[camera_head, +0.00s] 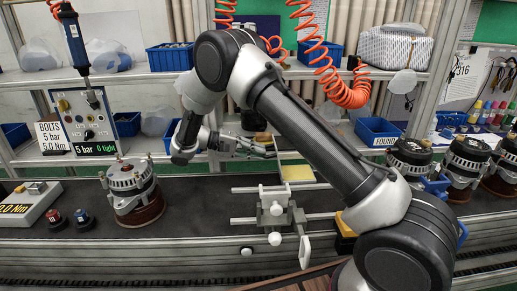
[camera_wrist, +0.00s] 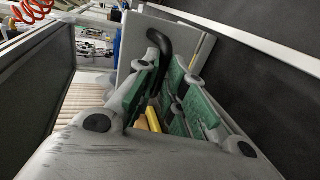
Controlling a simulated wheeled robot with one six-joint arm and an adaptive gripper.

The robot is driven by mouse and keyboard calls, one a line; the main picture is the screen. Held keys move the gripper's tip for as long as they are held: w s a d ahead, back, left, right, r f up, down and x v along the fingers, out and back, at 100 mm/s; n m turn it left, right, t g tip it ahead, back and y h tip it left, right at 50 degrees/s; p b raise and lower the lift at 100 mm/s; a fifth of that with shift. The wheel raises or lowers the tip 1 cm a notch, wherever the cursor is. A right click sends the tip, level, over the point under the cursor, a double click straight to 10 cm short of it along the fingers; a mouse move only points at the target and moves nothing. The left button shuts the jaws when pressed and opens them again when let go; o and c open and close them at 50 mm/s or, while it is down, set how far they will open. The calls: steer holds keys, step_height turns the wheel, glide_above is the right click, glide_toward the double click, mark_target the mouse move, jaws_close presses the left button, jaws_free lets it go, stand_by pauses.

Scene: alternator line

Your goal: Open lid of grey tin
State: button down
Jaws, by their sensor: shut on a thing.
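In the wrist view a flat grey panel (camera_wrist: 132,38), which looks like the grey tin's lid, stands tilted up beyond my fingers. A curved black handle (camera_wrist: 161,42) shows in front of it. My gripper (camera_wrist: 174,64), with green finger pads, is shut on what looks like this handle, though the exact contact is partly hidden by the fingers. In the head view my gripper (camera_head: 268,150) is at the back edge of the dark bench, left of a yellow pad. I cannot make out the tin clearly there, and the inside of the tin is not visible.
The yellow pad (camera_head: 298,173) lies just behind a grey clamp fixture (camera_head: 274,212). An alternator (camera_head: 132,190) stands at left, and several more stand at right. Blue bins (camera_head: 378,132) line the shelves behind. An orange coiled hose (camera_head: 345,93) hangs above.

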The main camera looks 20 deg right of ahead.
steer(key=shift+s+f, duration=0.2)
steer(key=shift+f, duration=0.65)
steer(key=c, duration=1.7)
jaws_free()
steer(key=shift+o, duration=1.1)
steer(key=shift+w+d+f, duration=0.1)
steer(key=shift+w+d, duration=0.05)
steer(key=shift+d, duration=0.05)
steer(key=shift+a+r, duration=0.2)
steer(key=shift+a, duration=0.05)
steer(key=shift+r, duration=0.1)
